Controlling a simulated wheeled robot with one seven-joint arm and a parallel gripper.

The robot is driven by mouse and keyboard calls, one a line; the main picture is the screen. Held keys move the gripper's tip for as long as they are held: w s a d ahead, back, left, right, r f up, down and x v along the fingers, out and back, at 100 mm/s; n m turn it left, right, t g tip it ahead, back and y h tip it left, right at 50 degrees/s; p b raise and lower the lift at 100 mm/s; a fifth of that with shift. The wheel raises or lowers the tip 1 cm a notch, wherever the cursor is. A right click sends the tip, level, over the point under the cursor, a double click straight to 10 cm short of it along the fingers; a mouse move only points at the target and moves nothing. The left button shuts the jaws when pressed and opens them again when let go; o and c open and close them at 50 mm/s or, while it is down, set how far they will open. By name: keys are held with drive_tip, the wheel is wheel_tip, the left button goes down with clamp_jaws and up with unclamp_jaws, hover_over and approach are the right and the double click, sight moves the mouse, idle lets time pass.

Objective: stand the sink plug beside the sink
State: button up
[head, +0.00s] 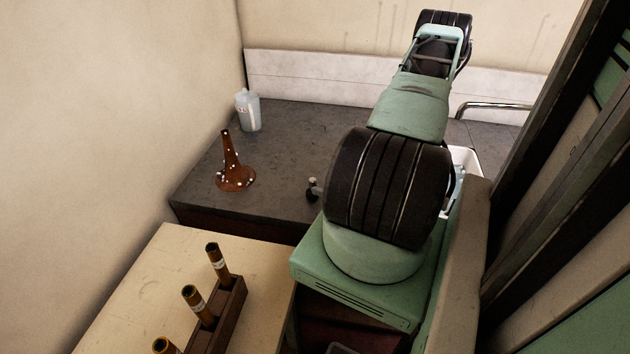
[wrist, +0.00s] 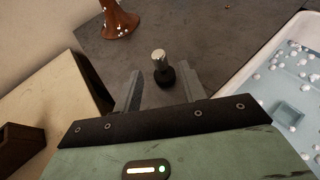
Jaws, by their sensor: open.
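The sink plug (wrist: 163,74), black with a pale metallic knob on top, stands on the grey counter. It also shows in the head view (head: 313,190), just left of my arm. The white sink (wrist: 300,85) is to its right in the wrist view, with bare counter between them; in the head view my arm hides most of the sink (head: 468,158). My gripper (wrist: 158,82) is open and empty, with its fingers on either side of the plug in the picture. I cannot tell whether they touch it. The gripper is hidden in the head view.
A pale table (head: 140,290) in front holds a wooden rack (head: 222,325) with brown tubes. A tap (head: 495,105) is at the back right.

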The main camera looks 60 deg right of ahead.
drive_tip(key=p+v, duration=0.1)
drive_tip(key=v, duration=0.3)
drive_tip(key=shift+r, duration=0.1)
drive_tip(key=shift+w+a+r, duration=0.15)
drive_tip(key=shift+w+r, duration=0.05)
drive_tip(key=shift+w, duration=0.15)
drive_tip(key=w+a+r+n+t+y, duration=0.2)
drive_tip(key=w+a+r+n+y, duration=0.45)
drive_tip(key=w+y, duration=0.2)
drive_tip(key=w+a+r+n+g+y, duration=0.2)
drive_tip(key=a+r+n+g+y, duration=0.2)
drive_tip(key=a+n, duration=0.25)
drive_tip(key=w+a+r+n+g+y, duration=0.25)
drive_tip(key=a+n+y, duration=0.25)
drive_tip(key=a, duration=0.3)
drive_tip(key=s+a+r+n+g+h, duration=0.2)
drive_tip(key=a+n, duration=0.4)
drive_tip(key=n, duration=0.3)
drive_tip(key=s+a+r+n+g+h, duration=0.3)
drive_tip(key=s+a+r+n+h, duration=0.2)
drive_tip(key=n, duration=0.5)
drive_tip(key=s+a+r+n+g+h, duration=0.3)
drive_tip(key=s+a+n+h, duration=0.1)
drive_tip(key=a+n, duration=0.5)
drive_tip(key=shift+s+a+r+n+h, duration=0.2)
drive_tip(key=shift+s+a+n+h, duration=0.1)
drive_tip(key=shift+n+h, duration=0.5)
